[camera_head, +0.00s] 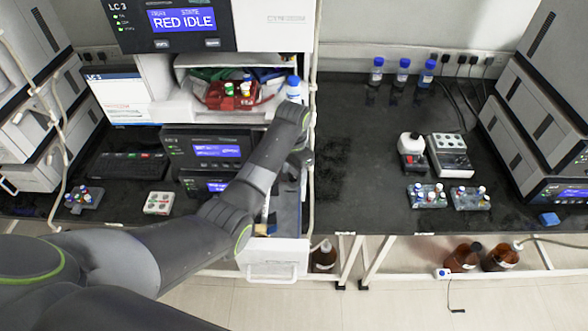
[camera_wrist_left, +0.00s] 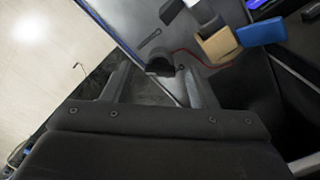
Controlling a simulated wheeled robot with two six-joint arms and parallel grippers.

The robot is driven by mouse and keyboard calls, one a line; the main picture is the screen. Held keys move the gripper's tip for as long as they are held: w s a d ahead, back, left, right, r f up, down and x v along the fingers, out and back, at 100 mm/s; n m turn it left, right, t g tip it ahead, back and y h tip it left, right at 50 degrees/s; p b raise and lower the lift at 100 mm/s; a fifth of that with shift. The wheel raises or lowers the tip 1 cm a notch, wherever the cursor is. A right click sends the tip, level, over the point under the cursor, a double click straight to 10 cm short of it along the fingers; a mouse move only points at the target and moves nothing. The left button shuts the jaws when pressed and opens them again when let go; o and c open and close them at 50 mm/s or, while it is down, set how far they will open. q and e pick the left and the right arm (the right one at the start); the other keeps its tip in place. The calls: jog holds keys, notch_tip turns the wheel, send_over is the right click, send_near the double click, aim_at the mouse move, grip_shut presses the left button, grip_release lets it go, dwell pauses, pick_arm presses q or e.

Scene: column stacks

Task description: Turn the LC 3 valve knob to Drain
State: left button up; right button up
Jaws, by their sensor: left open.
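The LC 3 column stack (camera_head: 275,25) stands left of centre in the head view. Its top display reads "RED IDLE". Its low drawer (camera_head: 278,257) is pulled out. A dark, rounded knob-like part (camera_wrist_left: 160,64) sits on a grey panel in the left wrist view; it looks like the valve knob, but no Drain marking is readable. My left gripper (camera_wrist_left: 155,72) is open, its two fingers on either side of that knob, near it; contact cannot be told. In the head view my left forearm hides most of the drawer area and the fingertips. My right gripper is not in view.
Tan (camera_wrist_left: 216,46) and blue (camera_wrist_left: 262,31) blocks and a thin red line lie beyond the fingers. A red bottle tray (camera_head: 231,95) sits in the stack's open shelf. Blue-capped bottles (camera_head: 402,72) and vial racks (camera_head: 428,196) stand on the right bench, whose left part is clear.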

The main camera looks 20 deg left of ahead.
pick_arm(q)
jog(key=shift+s, duration=0.1)
jog(key=shift+c, duration=1.2)
jog(key=c, duration=0.7)
jog(key=shift+c, duration=0.2)
